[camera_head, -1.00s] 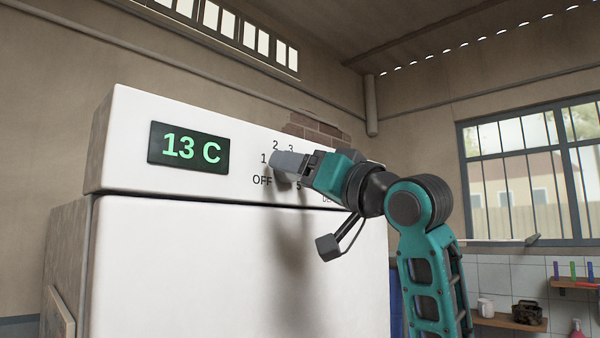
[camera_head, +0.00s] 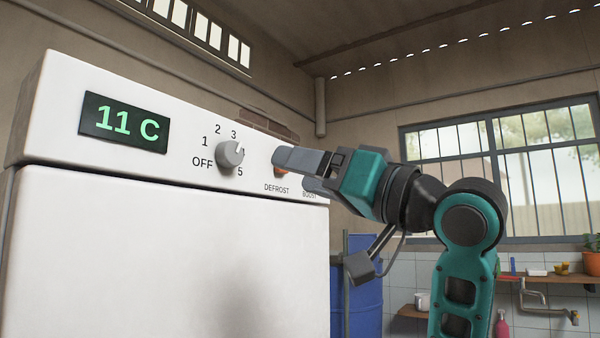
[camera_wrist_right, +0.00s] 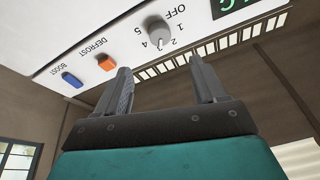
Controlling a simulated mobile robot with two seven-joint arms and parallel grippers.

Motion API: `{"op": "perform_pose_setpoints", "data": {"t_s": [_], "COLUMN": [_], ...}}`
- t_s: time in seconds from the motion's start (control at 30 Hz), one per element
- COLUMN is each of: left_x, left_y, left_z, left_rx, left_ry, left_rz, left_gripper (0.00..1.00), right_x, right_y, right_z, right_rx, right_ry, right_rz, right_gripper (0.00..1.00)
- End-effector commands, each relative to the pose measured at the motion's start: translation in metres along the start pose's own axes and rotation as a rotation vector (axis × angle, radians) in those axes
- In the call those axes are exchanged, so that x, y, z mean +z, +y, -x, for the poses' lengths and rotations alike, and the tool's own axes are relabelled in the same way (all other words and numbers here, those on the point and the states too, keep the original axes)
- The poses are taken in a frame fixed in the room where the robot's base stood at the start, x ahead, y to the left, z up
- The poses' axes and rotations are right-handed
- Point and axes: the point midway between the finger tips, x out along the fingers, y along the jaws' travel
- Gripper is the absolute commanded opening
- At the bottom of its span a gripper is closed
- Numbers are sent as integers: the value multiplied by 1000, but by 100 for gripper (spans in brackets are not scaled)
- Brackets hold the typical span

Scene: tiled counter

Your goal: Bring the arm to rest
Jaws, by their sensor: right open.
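My right gripper (camera_head: 297,170) is open and empty in the head view, in front of the right part of the white appliance panel. It is to the right of the grey knob (camera_head: 230,154) and apart from it. Its open fingers (camera_wrist_right: 160,72) show with nothing between them in the wrist view. My left gripper is not in view.
The appliance (camera_head: 160,260) has a display (camera_head: 124,122) reading 11 C. An orange DEFROST button (camera_wrist_right: 106,62) and a blue BOOST button (camera_wrist_right: 72,80) are close to the fingers. A blue barrel (camera_head: 364,300) stands behind my right arm.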

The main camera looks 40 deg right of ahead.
Motion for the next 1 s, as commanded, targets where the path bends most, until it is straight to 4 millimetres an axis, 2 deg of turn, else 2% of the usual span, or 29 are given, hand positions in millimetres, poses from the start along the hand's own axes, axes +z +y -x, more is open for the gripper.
{"op": "perform_pose_setpoints", "data": {"t_s": [0.37, 0.47, 0.53, 0.57, 0.67, 0.7, 0.77, 0.8, 0.87, 1.0], "left_x": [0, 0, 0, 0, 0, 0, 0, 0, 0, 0], "left_y": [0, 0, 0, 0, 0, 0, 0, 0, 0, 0], "left_z": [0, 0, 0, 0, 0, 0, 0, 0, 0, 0], "left_rx": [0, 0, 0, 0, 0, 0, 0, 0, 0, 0], "left_ry": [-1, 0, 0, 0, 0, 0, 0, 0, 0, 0], "left_rz": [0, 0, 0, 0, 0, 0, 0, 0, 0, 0], "left_gripper": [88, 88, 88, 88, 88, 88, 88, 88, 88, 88], "right_x": [0, 11, 30, 42, 96, 121, 159, 185, 222, 307], "right_y": [0, 4, 10, 15, 31, 38, 49, 55, 63, 78], "right_z": [-1, -5, -12, -16, -29, -32, -34, -33, -29, -7], "right_rx": [0, 9, 28, 40, 89, 110, 142, 162, 188, 242], "right_ry": [-1, -21, -59, -82, -182, -230, -301, -349, -420, -588], "right_rz": [0, 1, 4, 6, 19, 26, 38, 46, 58, 84], "right_gripper": [70, 70, 70, 70, 70, 70, 70, 70, 70, 70]}}
